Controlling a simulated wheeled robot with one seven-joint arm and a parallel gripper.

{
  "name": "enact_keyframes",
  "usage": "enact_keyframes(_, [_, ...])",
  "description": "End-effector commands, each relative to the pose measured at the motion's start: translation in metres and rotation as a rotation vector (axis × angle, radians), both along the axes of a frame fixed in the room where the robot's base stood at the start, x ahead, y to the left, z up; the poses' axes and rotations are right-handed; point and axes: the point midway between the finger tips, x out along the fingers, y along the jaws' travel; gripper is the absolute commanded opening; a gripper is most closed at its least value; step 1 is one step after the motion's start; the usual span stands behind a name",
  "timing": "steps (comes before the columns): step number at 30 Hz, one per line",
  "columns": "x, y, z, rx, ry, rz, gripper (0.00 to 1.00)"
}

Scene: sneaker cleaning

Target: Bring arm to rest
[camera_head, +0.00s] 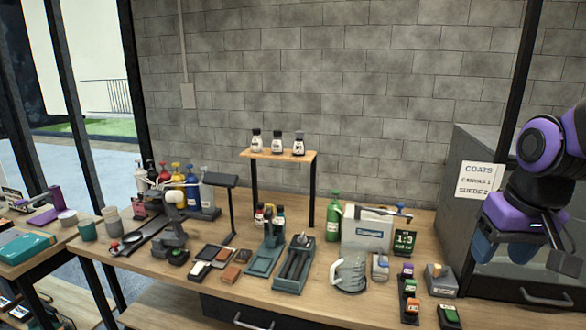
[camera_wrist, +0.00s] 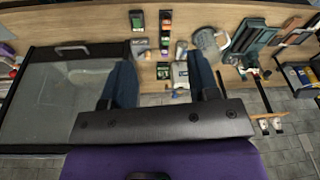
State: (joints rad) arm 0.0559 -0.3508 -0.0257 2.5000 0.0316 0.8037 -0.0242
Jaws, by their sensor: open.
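My gripper (camera_head: 505,250) is at the far right of the head view, above the right end of the wooden bench (camera_head: 330,308). It hangs in front of the grey cabinet with the paper sign. In the wrist view my gripper (camera_wrist: 161,72) shows two blue fingers set well apart. The gap between them is empty, and the bench with its small items lies below. My purple and black wrist is above the fingers. Nothing is seen touching the fingers.
Several bottles and brush holders crowd the bench. A white box (camera_head: 367,229), a green bottle (camera_head: 333,215) and a small raised shelf (camera_head: 278,157) stand towards the back. A drawer handle (camera_head: 546,298) is low at right.

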Motion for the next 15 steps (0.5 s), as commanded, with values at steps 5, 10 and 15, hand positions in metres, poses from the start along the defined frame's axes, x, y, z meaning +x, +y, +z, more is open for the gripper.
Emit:
enact_keyframes(5, [-0.027, 0.009, 0.036, -0.014, -0.107, 0.028, 0.55])
enact_keyframes(10, [-0.054, 0.016, 0.061, -0.026, -0.194, 0.051, 0.55])
enact_keyframes(15, [-0.073, 0.019, 0.074, -0.035, -0.25, 0.062, 0.55])
